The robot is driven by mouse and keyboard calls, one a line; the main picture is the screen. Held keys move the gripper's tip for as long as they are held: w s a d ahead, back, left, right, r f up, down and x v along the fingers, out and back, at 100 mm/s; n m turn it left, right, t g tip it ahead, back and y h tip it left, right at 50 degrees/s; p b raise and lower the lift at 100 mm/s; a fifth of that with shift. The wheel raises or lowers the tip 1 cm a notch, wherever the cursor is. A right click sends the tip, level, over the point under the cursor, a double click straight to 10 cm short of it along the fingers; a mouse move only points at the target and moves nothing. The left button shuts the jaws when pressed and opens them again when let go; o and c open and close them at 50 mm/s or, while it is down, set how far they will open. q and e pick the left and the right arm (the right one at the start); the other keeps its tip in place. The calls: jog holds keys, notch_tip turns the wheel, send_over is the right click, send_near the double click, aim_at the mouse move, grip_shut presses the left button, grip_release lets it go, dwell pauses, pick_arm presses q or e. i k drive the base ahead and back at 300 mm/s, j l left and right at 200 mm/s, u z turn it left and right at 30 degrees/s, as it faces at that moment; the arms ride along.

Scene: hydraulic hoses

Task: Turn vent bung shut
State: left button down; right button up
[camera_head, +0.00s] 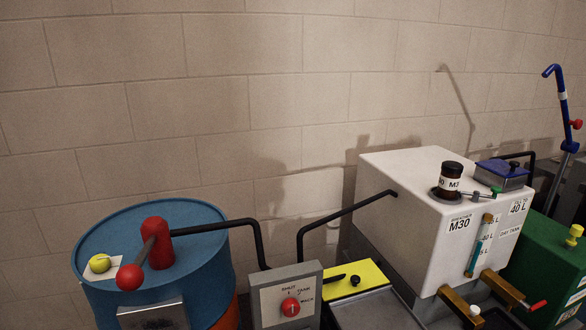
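A blue drum (185,212) stands at the lower left. On its top, near the left rim, a round yellow-green cap (100,263) sits on a small white plate; it looks like the vent bung. A dark line crosses the cap, but I cannot tell from it whether the bung is turned shut. Neither of my grippers shows in the head view.
A red pump (157,245) with a red-balled lever (130,277) rises beside the cap. A black pipe (245,221) runs to a grey box with a red knob (290,307). A white tank (400,215) and green box (545,250) stand right.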

aim_at(100, 262)
jog(key=u, duration=1.3)
